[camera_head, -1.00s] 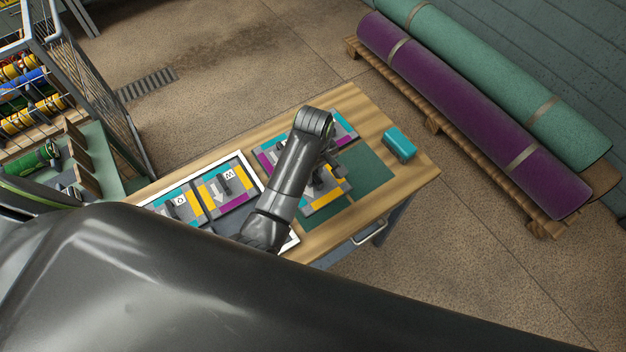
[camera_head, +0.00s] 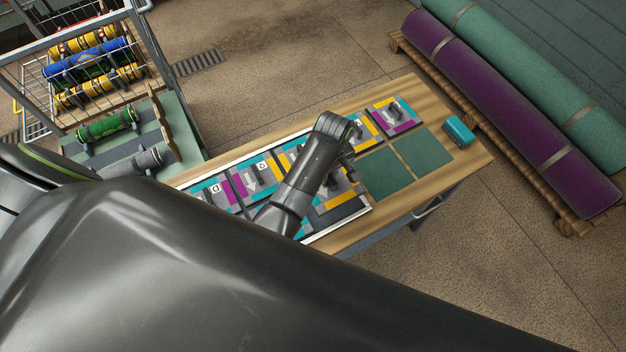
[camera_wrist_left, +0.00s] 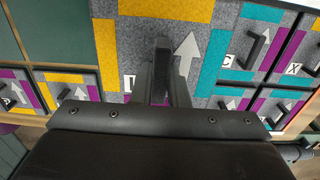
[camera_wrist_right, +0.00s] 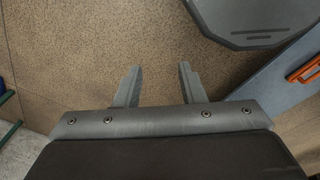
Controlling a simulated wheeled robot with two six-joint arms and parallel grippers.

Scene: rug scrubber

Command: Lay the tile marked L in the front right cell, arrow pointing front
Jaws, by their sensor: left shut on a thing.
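My left gripper (camera_head: 343,172) is shut on the handle of a grey tile (camera_head: 338,202) over the tray's right end. In the left wrist view, the gripper (camera_wrist_left: 163,60) partly covers this tile's letter, which looks like an L. The tile has yellow and teal bands and a white arrow (camera_wrist_left: 187,52) pointing up, toward the table's front. The front right cell (camera_head: 422,150) is bare green, and so is the front left cell (camera_head: 388,172). My right gripper (camera_wrist_right: 158,75) is open and empty above the floor.
Tiles fill the back right (camera_head: 394,114) and back left (camera_head: 364,131) cells. The white-rimmed tray (camera_head: 336,225) holds several other handled tiles. A teal block (camera_head: 458,130) sits at the table's right end. Rolled rugs (camera_head: 510,100) lie on a pallet beyond.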

